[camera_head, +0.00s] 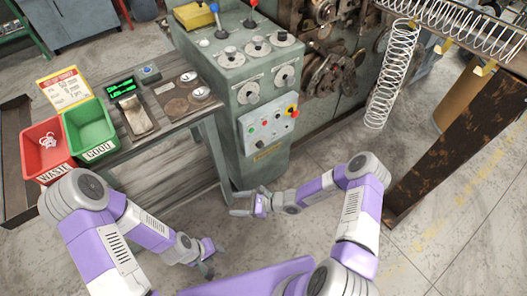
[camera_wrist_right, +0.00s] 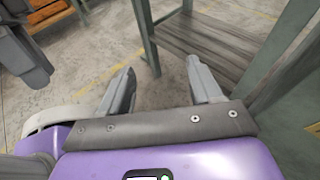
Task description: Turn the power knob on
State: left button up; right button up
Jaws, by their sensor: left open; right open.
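A light control panel (camera_head: 268,127) is on the front of the green machine cabinet (camera_head: 250,85). A red knob on a yellow plate (camera_head: 291,110) is at its upper right, with several small buttons and dials beside it. I cannot tell which is the power knob or how it is set. My right gripper (camera_head: 240,203) is open and empty, below and apart from the panel. In the right wrist view my right gripper (camera_wrist_right: 161,86) has its fingers spread, with nothing between them. My left gripper (camera_head: 207,259) is open and empty, low over the floor.
A workbench (camera_head: 165,125) left of the cabinet holds a red bin (camera_head: 46,157), a green bin (camera_head: 104,149) and a scale. Floor before the panel is clear.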

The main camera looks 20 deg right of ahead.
jog(key=w+d+m+t+h, duration=0.2)
jog(key=w+d+m+t, duration=0.55)
jog(key=w, duration=0.25)
jog(key=m+t+h+b, duration=0.1)
jog(key=m+t+h, duration=0.4)
jog(key=m+h, duration=0.15)
send_near(261, 146)
jog(key=w, duration=0.2)
jog(key=b+x, duration=0.3)
jog(key=x, duration=0.3)
jog(key=shift+w+a+f, duration=0.25)
jog(key=shift+f, duration=0.2)
jog(key=c, duration=1)
jog(key=shift+c, duration=0.2)
